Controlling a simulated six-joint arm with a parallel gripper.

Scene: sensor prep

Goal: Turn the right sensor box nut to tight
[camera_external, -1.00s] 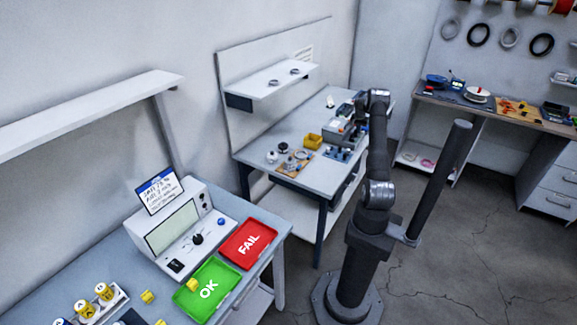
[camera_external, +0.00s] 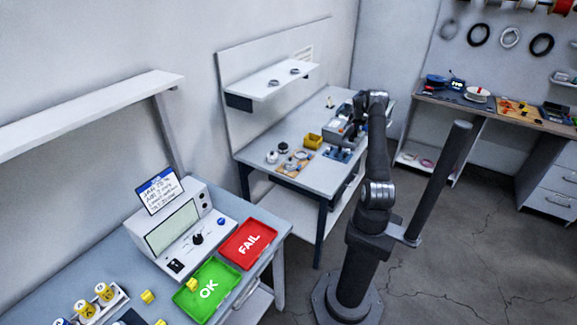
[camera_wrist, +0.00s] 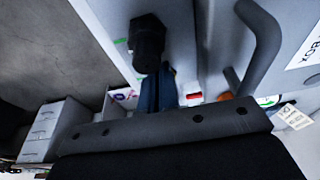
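The grey sensor box (camera_external: 337,131) stands on the middle workbench in the external view, partly hidden by my arm. In the wrist view its pale face fills the upper right, with a dark grey handle (camera_wrist: 262,45) and a printed label (camera_wrist: 312,50). A black hexagonal nut (camera_wrist: 147,32) shows left of the handle. My gripper (camera_wrist: 158,85) has two dark blue fingers close together, just below the nut in the picture. I cannot tell whether they touch it or how far apart they are. In the external view my gripper is small and dark beside the box.
A yellow bin (camera_external: 313,141) and a tan tray (camera_external: 290,169) with small parts are on the same bench. A shelf (camera_external: 272,82) hangs above it. White drawers (camera_wrist: 52,130) show low left in the wrist view. The front left of the bench has free room.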

